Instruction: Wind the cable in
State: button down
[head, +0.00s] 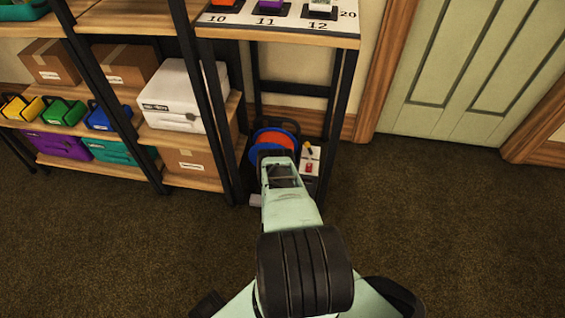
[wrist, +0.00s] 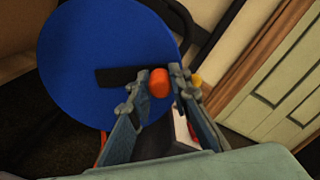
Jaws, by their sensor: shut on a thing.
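A cable reel with a blue disc (wrist: 85,65) fills the left of the wrist view. A black crank arm (wrist: 118,76) crosses the disc and ends at an orange knob (wrist: 159,84). My gripper (wrist: 160,79) is shut on this knob, one finger on each side. In the head view my own arm hides the knob and fingertips. A bit of orange, perhaps cable, shows below the disc (wrist: 103,148).
A light box with a red button and a yellow-and-black part (head: 309,160) stands right of the reel. Dark shelf posts and boards with a white case (head: 182,97) and bins are on the left. A pale green door (head: 455,70) is at right. Carpet is clear in front.

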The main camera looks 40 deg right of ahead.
jog(key=shift+d, duration=0.15)
jog(key=c, duration=1.8)
grip_release()
jog(key=shift+o, duration=0.2)
jog(key=r, duration=0.9)
jog(key=shift+s+d+r, duration=0.1)
jog(key=shift+d+r, duration=0.1)
jog(key=shift+r, duration=0.15)
jog(key=shift+a+r, duration=0.1)
jog(key=shift+r, duration=0.1)
jog(key=shift+a, duration=0.1)
